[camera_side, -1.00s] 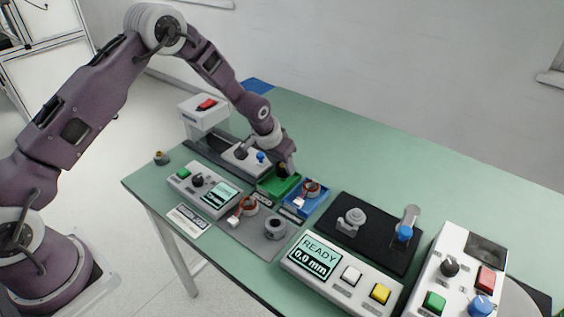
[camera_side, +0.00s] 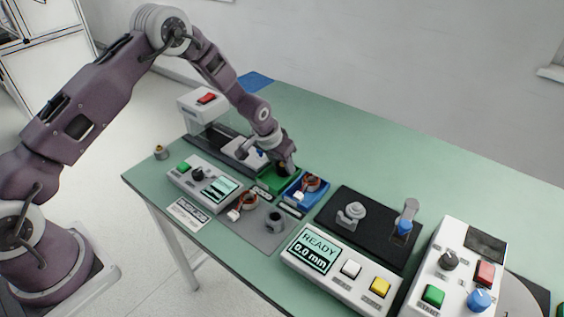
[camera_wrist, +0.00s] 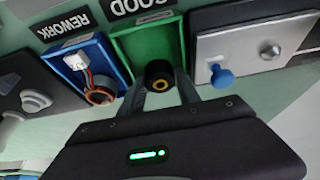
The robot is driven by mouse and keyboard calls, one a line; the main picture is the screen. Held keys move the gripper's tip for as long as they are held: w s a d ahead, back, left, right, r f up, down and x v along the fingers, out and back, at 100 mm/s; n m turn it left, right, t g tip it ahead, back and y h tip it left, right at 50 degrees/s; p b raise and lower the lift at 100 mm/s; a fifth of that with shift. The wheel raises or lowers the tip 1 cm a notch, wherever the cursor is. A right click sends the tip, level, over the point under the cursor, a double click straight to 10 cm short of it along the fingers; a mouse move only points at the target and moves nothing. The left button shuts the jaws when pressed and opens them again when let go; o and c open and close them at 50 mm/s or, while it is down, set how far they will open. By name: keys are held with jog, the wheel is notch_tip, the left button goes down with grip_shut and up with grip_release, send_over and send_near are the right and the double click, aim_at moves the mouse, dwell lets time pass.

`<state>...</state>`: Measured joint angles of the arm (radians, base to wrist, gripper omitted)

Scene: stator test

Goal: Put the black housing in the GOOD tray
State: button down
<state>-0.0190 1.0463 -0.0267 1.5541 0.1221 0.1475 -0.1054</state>
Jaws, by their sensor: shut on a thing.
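The black housing (camera_wrist: 158,76) is a dark round part with a brass-coloured ring in its middle. My gripper (camera_wrist: 162,88) is shut on it, with one finger on each side. In the wrist view the housing shows over the near end of the green GOOD tray (camera_wrist: 145,45); I cannot tell whether it touches the tray floor. In the side view my gripper (camera_side: 284,170) is at the green tray (camera_side: 268,183), and the housing is mostly hidden by the fingers.
The blue REWORK tray (camera_wrist: 70,62), holding a copper-wound stator (camera_wrist: 100,95), stands right beside the green tray. On the other side is a grey fixture with a blue knob (camera_wrist: 221,76). Another stator (camera_side: 246,201) and a grey ring (camera_side: 275,222) lie on the grey mat (camera_side: 258,237).

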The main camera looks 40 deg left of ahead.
jog(key=c, duration=0.8)
grip_release()
jog(key=shift+o, duration=0.2)
jog(key=v, duration=0.7)
jog(key=s+f+v, duration=0.1)
jog(key=s+v, duration=0.2)
jog(key=v, duration=1)
jog(key=s+f+v, duration=0.1)
jog(key=s+v, duration=0.2)
jog(key=v, duration=1)
jog(key=s+r+t, duration=0.1)
jog(key=s+r, duration=0.1)
jog(key=s, duration=1.8)
jog(key=shift+s+r, duration=0.2)
jog(key=shift+s, duration=0.05)
